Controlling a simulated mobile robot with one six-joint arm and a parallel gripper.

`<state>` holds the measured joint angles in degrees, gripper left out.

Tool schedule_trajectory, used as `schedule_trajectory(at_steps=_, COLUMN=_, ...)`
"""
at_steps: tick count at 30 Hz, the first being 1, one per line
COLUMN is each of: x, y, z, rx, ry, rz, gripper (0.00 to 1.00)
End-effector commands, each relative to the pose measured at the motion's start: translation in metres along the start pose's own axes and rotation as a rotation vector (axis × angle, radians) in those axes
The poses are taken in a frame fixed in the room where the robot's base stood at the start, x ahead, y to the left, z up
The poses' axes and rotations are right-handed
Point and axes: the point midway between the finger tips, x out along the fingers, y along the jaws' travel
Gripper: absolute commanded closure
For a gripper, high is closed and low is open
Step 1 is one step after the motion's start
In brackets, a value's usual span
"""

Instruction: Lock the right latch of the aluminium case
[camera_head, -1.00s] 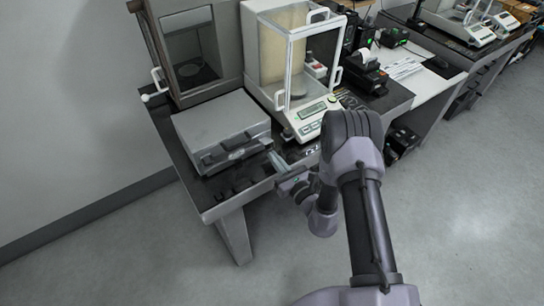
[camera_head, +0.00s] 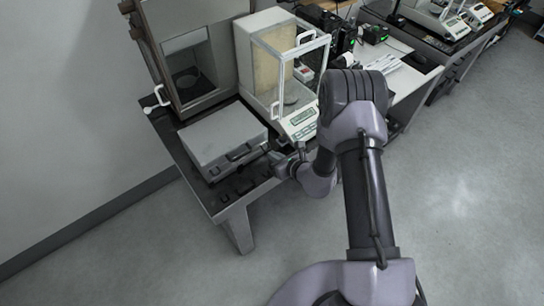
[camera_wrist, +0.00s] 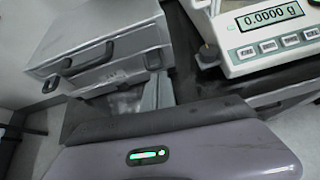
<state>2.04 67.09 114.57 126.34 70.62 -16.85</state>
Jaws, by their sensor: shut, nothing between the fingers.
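The aluminium case (camera_head: 222,132) lies closed on the near end of the dark table, its front with the handle (camera_head: 238,152) facing me. In the wrist view the case (camera_wrist: 105,40) shows its handle (camera_wrist: 88,60), a dark left latch (camera_wrist: 50,84) and a dark right latch (camera_wrist: 153,61). I cannot tell whether the right latch is locked. My gripper (camera_head: 272,153) is shut and empty, near the front right corner of the case. In the wrist view its fingers (camera_wrist: 156,92) point at the area just below the right latch; contact is not clear.
A balance with a glass draft shield (camera_head: 290,75) stands close right of the case; its display reads 0.0000 g in the wrist view (camera_wrist: 270,16). A grey cabinet (camera_head: 190,55) stands behind the case. Small dark items (camera_head: 232,190) lie on the table's front edge.

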Motion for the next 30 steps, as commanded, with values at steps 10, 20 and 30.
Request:
schedule_trajectory(at_steps=10, x=-0.003, y=0.002, z=0.023, rx=-0.002, ry=-0.003, rz=0.001, gripper=1.00)
schedule_trajectory(at_steps=20, x=-0.002, y=0.003, z=0.032, rx=-0.002, ry=-0.003, rz=0.002, gripper=1.00)
schedule_trajectory(at_steps=30, x=-0.007, y=0.003, z=0.040, rx=-0.002, ry=-0.003, rz=0.002, gripper=1.00)
